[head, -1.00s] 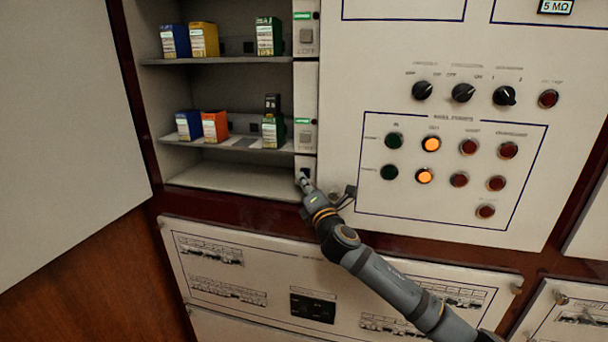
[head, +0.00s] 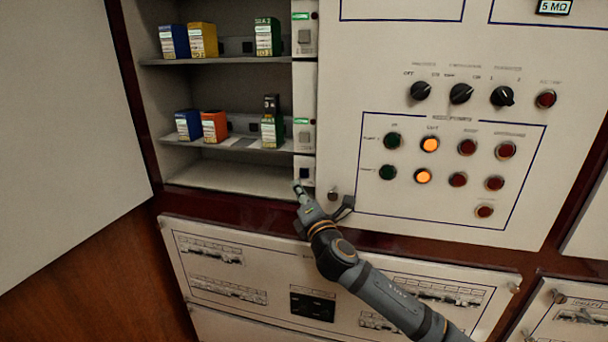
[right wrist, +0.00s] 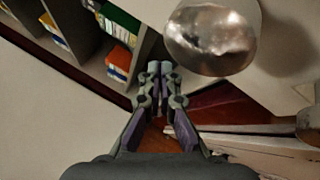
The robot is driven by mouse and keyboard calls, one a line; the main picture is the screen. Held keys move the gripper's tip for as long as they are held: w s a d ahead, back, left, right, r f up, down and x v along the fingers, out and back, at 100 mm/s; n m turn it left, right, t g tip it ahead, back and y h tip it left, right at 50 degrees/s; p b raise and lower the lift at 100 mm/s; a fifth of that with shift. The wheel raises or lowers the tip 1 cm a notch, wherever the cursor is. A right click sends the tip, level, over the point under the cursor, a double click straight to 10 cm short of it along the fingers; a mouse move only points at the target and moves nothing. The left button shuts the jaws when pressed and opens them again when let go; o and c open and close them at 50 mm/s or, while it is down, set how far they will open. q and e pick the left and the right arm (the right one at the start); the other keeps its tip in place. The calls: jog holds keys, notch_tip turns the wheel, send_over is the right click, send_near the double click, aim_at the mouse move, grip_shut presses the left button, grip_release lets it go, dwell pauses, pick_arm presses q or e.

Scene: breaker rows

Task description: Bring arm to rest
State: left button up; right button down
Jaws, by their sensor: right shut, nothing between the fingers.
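My right arm (head: 385,295) reaches in from the lower right in the head view. Its gripper (head: 298,187) is at the lower right corner of the shelf cabinet, just below a small dark switch (head: 304,173) on the white strip. In the right wrist view the two fingers (right wrist: 160,70) lie together, shut and empty. A round shiny metal knob (right wrist: 212,38) is close to the camera, right of the fingertips. Whether the fingertips touch the panel cannot be told. My left gripper is not in view.
Shelves (head: 220,143) hold several coloured breaker blocks, such as an orange one (head: 214,126). A control panel (head: 345,70) with knobs and lit orange buttons (head: 430,145) stands to the right. A lower panel (head: 270,270) is behind my arm. A pale door (head: 65,110) is at left.

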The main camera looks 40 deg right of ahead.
jog(key=shift+f, duration=0.1)
jog(key=s+f+m+g+h, duration=0.1)
jog(key=s+f+m+g, duration=0.1)
jog(key=f+m+g, duration=0.3)
jog(key=s+f+m, duration=0.3)
jog(key=f, duration=0.5)
jog(key=s+a+f+m+g+y, duration=0.3)
jog(key=s+a+f+m+g, duration=0.3)
jog(key=s+f, duration=0.45)
jog(key=s+a+f+m+g+y, duration=0.2)
jog(key=s+a+f+m+g, duration=0.35)
jog(key=s+f, duration=0.5)
jog(key=s+d+f+g+p, duration=0.1)
jog(key=s+f+p, duration=0.15)
jog(key=f, duration=0.75)
jog(key=s+d+f+p, duration=0.15)
jog(key=f+p, duration=0.25)
jog(key=f, duration=0.6)
jog(key=s+f+p, duration=0.2)
jog(key=s+f, duration=0.3)
jog(key=s, duration=0.4)
jog(key=s+f+m+g+p, duration=0.1)
jog(key=s+f+p, duration=0.1)
jog(key=s+f, duration=0.3)
jog(key=s, duration=0.4)
jog(key=shift+d+p, duration=0.25)
jog(key=shift+p, duration=0.1)
